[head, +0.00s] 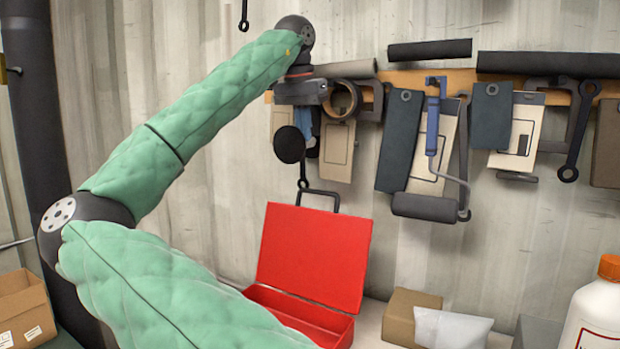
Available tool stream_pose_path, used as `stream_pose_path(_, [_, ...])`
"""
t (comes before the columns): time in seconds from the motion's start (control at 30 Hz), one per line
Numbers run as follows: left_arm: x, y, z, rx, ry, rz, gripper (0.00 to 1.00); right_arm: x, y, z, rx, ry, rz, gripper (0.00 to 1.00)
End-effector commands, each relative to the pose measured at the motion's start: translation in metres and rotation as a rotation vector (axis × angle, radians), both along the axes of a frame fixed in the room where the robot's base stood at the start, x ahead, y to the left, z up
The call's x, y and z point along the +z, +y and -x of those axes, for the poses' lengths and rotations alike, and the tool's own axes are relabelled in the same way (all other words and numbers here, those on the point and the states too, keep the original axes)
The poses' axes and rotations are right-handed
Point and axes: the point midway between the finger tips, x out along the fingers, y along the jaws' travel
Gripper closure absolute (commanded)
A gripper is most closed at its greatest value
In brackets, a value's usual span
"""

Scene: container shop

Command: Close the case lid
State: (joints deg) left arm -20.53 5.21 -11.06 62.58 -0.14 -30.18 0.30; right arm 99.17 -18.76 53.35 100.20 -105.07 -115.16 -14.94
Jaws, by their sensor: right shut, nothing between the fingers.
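The red case (298,318) stands on the work surface at the bottom middle, partly hidden by my green-sleeved arm. Its red lid (314,256) is open and stands up, leaning slightly back, with a dark handle at its top edge. My right gripper (311,148) is above the lid, apart from it, in front of the tool wall. It points down and is shut with nothing in it. Its fingers are small and hard to separate from the tools behind. My left gripper is not in view.
A tool rail (400,78) with hanging tools and cards runs along the corrugated wall. Right of the case are a cardboard box (402,312), a pale bag (452,328) and a white bottle with an orange cap (597,312). An open carton (24,308) is at the lower left.

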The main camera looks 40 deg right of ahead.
Motion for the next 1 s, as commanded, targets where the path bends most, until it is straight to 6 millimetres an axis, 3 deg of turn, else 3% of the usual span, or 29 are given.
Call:
stream_pose_path(0.13, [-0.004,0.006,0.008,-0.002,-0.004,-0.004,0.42,-0.017,-0.004,-0.001,-0.001,0.002,0.0,1.0])
stream_pose_path(0.7, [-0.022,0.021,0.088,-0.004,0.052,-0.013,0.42,-0.109,-0.021,-0.006,0.0,0.002,0.0,1.0])
stream_pose_path(1.0, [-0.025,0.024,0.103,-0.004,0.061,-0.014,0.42,-0.126,-0.025,-0.007,-0.001,0.001,0.0,1.0])
